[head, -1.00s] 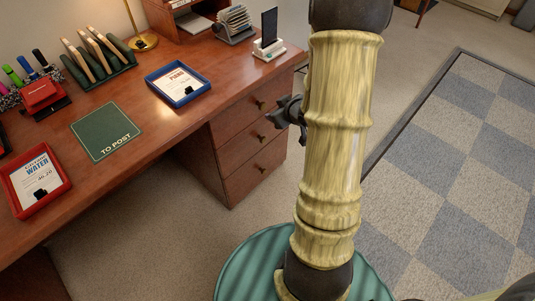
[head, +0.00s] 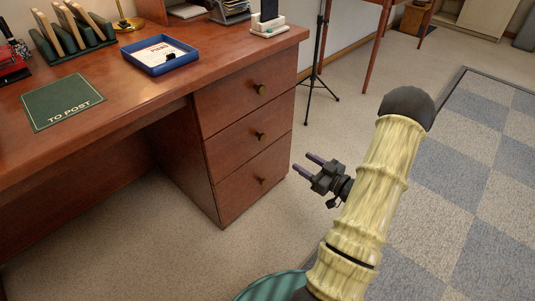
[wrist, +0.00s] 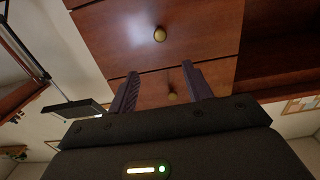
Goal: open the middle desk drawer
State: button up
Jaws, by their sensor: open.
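The desk's drawer stack has three reddish-brown fronts, all shut, with small brass knobs. The middle drawer (head: 235,147) has its knob (head: 261,137) near the centre of its front. My gripper (head: 308,168) is open and empty, to the right of the stack in the head view, with its fingers pointing toward the drawers and apart from them. The wrist view looks upside down. It shows two knobs: a larger one above the fingertips and a smaller one between the fingers (wrist: 160,80). I cannot tell for sure which drawers these are.
The top drawer (head: 225,100) and bottom drawer (head: 240,190) lie above and below. The desk top (head: 130,95) holds a blue tray (head: 160,55) and a green mat (head: 62,102). A black tripod stand (head: 318,80) stands behind the desk's right end. Carpet before the drawers is clear.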

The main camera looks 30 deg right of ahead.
aim_at(264, 138)
jog(key=shift+s+d+f, duration=0.1)
jog(key=shift+s+f, duration=0.15)
jog(key=b+x, duration=0.7)
jog(key=x, duration=0.9)
jog(key=shift+w, duration=0.1)
jog(key=shift+w+a+r+b, duration=0.1)
jog(key=shift+w+b, duration=0.15)
jog(key=shift+w, duration=0.05)
jog(key=shift+w+a+r+b, duration=0.1)
jog(key=shift+w+a+b, duration=0.1)
jog(key=shift+w, duration=0.15)
grip_shut()
